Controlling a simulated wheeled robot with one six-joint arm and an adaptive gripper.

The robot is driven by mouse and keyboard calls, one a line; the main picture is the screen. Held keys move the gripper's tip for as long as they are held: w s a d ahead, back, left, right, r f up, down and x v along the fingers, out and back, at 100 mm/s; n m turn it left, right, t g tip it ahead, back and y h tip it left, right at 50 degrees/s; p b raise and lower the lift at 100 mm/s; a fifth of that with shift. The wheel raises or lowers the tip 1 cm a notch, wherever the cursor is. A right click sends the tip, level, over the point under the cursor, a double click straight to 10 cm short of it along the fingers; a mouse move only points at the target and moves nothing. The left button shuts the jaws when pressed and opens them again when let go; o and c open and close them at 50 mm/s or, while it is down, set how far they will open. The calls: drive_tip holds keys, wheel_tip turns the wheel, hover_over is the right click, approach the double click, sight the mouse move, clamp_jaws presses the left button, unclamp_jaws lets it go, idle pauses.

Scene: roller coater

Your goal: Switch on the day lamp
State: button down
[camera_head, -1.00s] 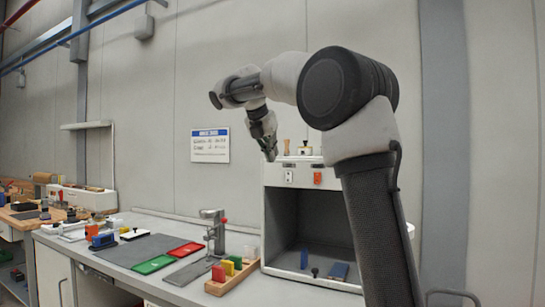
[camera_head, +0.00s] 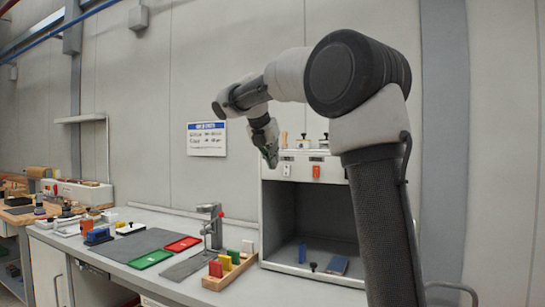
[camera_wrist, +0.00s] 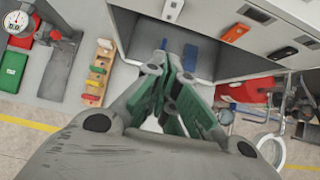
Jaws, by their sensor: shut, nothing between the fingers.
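A grey booth (camera_head: 262,225) with an open dark front stands on the bench, below and right of my gripper. Its top front panel carries a white switch (camera_head: 286,169) and an orange-red switch (camera_head: 316,172). The wrist view shows the white switch (camera_wrist: 173,7) and the orange switch (camera_wrist: 235,33) beyond the fingers. Which of them belongs to the day lamp I cannot tell. The inside of the booth looks dark. My gripper (camera_head: 271,161) is shut and empty, pointing down near the booth's upper left corner; in the wrist view its fingers (camera_wrist: 177,68) appear apart from both switches.
Small pots (camera_head: 304,141) stand on the booth's top. Left of it are a wooden rack of coloured blocks (camera_head: 214,282), a grey stand (camera_head: 213,226), and red (camera_head: 183,244) and green (camera_head: 150,259) panels.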

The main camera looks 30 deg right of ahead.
sight(286, 170)
drive_tip(key=w+d+f, duration=0.4)
drive_tip(key=d+f, duration=0.1)
drive_tip(key=d, duration=0.1)
drive_tip(key=shift+w, duration=0.35)
drive_tip(key=shift+f, duration=0.15)
drive_tip(key=shift+w+d+f, duration=0.15)
drive_tip(key=shift+w+d, duration=0.05)
drive_tip(key=shift+d, duration=0.05)
